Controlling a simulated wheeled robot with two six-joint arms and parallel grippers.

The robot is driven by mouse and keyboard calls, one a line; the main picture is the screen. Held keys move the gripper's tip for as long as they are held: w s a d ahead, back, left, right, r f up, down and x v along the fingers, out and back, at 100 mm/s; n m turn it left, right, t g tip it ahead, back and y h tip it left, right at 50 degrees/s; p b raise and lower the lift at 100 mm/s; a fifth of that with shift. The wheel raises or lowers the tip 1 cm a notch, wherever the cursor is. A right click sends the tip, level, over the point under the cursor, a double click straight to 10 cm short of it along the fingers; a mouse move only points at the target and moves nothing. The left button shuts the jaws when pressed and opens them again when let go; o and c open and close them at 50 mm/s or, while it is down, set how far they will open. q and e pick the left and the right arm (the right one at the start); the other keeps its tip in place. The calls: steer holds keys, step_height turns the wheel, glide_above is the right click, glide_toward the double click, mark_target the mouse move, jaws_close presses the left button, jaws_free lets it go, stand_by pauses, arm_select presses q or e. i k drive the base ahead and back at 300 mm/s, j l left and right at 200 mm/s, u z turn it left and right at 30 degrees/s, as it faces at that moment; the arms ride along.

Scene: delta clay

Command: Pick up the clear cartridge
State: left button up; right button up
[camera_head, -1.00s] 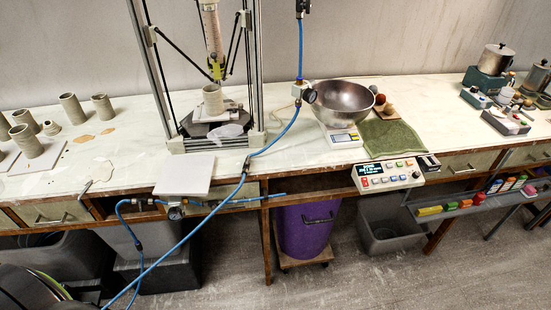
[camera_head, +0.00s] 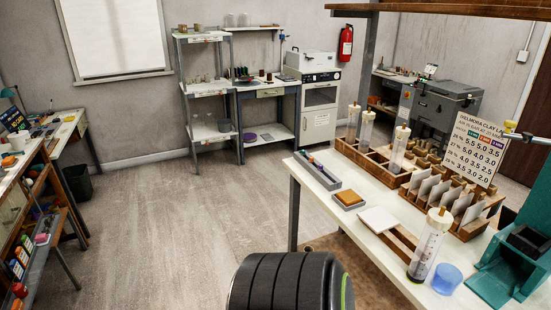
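A clear cylindrical cartridge (camera_head: 430,245) with a tan top stands on the pale table at the lower right, with dark matter near its bottom. Similar clear tubes stand in the wooden rack behind it: one at the back left (camera_head: 353,124), one beside that (camera_head: 366,128), and one further right (camera_head: 398,150). Their lower ends are hidden by the rack. I cannot tell from their looks which one is meant. Neither of my grippers is in view.
A blue translucent cup (camera_head: 447,279) and a green press-like machine (camera_head: 510,262) stand right of the front tube. A wooden rack (camera_head: 375,164), card box (camera_head: 466,228), pen tray (camera_head: 317,171) and white tile (camera_head: 379,219) share the table. Open floor (camera_head: 185,235) lies to the left.

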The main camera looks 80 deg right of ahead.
mark_target(428, 246)
steer(key=z, duration=3.7)
